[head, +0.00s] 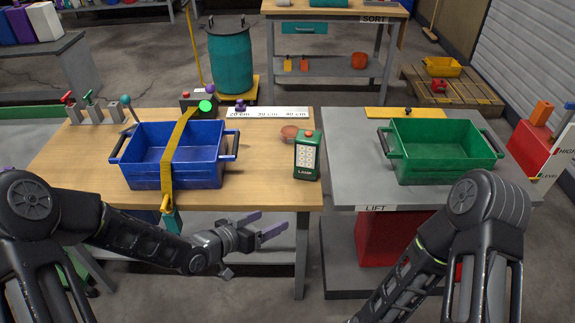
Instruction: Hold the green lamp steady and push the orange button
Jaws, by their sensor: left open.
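The green lamp (307,157) stands upright near the front right corner of the wooden table. It has a pale face with several small round spots. A small orange-red button (309,133) shows on its top. My left gripper (274,223) is open and empty, with purple fingers pointing right. In the picture it is below and left of the lamp, in front of the table's front edge, apart from the lamp. My right arm comes in at the lower right, and its gripper is out of the picture.
A blue crate (210,173) with a yellow strap stands left of the lamp on the wooden table (270,195). A reddish bowl (289,132) sits behind the lamp. A green crate (440,172) stands on the grey lift table (350,185) to the right, beyond a narrow gap.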

